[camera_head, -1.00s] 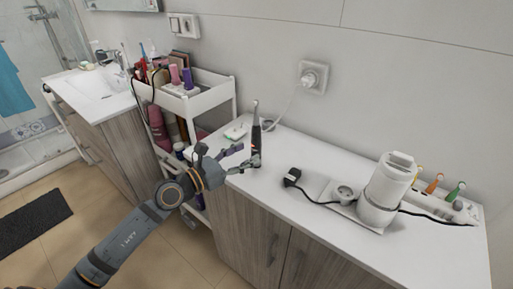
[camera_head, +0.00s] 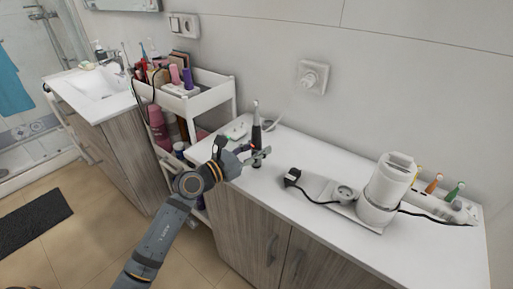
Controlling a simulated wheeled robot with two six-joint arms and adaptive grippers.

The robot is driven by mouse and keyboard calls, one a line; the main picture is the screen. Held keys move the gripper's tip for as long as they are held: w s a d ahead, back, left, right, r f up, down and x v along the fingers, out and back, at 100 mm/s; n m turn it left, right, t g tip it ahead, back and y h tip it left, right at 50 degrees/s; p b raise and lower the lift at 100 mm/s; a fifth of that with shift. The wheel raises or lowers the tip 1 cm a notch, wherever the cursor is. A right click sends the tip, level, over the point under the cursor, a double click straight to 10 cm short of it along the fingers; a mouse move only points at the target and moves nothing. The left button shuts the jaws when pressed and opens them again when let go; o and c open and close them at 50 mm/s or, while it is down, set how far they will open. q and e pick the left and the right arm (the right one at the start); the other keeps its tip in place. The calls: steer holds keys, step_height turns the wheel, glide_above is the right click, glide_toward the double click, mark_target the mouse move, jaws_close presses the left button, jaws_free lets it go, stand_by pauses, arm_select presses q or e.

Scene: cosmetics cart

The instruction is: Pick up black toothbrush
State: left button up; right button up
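The black toothbrush (camera_head: 256,131) stands upright on the white countertop, close to its left end, with a pale brush head at the top. My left gripper (camera_head: 258,155) reaches in from the left at the toothbrush's lower part. Its fingers look spread, with the toothbrush's lower body between or just behind them; I cannot tell if they touch it. My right gripper does not show.
A white cart (camera_head: 213,98) with bottles stands left of the countertop (camera_head: 300,218). To the right are a black plug (camera_head: 292,176) with a cable, a white cylindrical device (camera_head: 384,190) and several coloured brush heads (camera_head: 433,184). A wall socket (camera_head: 312,78) is behind.

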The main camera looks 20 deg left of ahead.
mark_target(252, 143)
arm_select(q)
jaws_close()
steer(key=shift+r, duration=0.1)
steer(key=shift+r, duration=0.55)
steer(key=shift+r+p, duration=0.5)
steer(key=shift+r, duration=0.4)
steer(key=s+d+r+p, duration=0.1)
steer(key=s+r+p, duration=0.9)
steer(key=s+p, duration=0.4)
